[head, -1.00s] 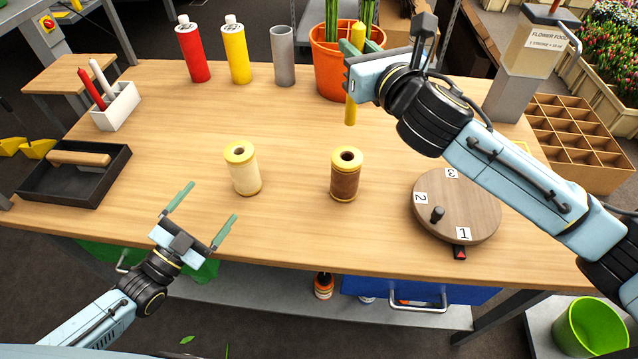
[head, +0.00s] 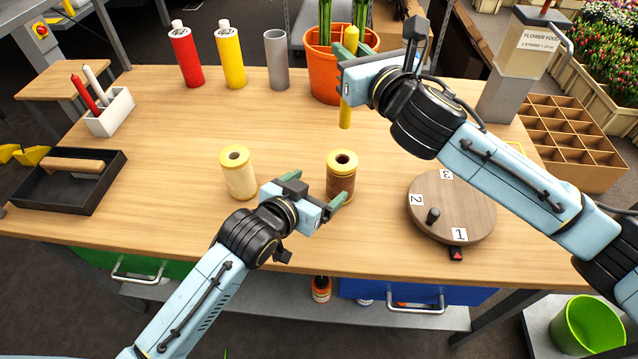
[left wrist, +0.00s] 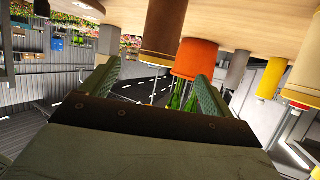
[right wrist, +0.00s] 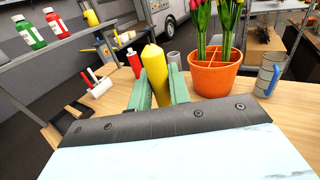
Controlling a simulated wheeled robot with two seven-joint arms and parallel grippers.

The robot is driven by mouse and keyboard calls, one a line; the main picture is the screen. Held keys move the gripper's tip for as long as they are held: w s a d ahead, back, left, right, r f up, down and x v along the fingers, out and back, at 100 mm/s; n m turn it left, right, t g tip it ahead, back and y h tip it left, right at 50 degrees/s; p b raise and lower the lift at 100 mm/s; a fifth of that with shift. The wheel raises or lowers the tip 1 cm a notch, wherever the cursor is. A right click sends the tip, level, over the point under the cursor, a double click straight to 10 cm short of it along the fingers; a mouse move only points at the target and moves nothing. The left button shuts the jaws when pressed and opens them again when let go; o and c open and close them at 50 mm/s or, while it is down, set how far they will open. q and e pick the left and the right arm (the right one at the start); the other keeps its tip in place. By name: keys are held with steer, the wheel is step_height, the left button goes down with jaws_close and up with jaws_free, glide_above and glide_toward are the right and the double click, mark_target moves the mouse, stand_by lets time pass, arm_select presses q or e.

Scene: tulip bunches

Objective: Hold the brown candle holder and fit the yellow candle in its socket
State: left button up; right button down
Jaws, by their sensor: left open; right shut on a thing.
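The brown candle holder (head: 341,165), with a yellow rim and dark socket, stands upright on the table. My left gripper (head: 322,188) is open close beside it, one finger overlapping its lower part in the head view. In the left wrist view, which is upside down, the brown holder (left wrist: 164,25) shows ahead between the open fingers; I cannot tell whether they touch it. My right gripper (right wrist: 156,92) is shut on the yellow candle (right wrist: 155,70). It holds the candle (head: 346,112) upright above the table, behind the brown holder. The candle's middle is hidden by the gripper.
A cream holder (head: 239,175) stands left of the brown one. A numbered round turntable (head: 470,200) lies to the right. An orange pot (head: 324,75), a grey cylinder (head: 277,60) and red (head: 186,58) and yellow (head: 230,58) bottles stand behind. The table's left middle is clear.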

mark_target(341, 169)
arm_select(q)
steer(key=x, duration=1.2)
steer(key=shift+f, duration=0.1)
steer(key=c, duration=1.2)
stand_by(0.3)
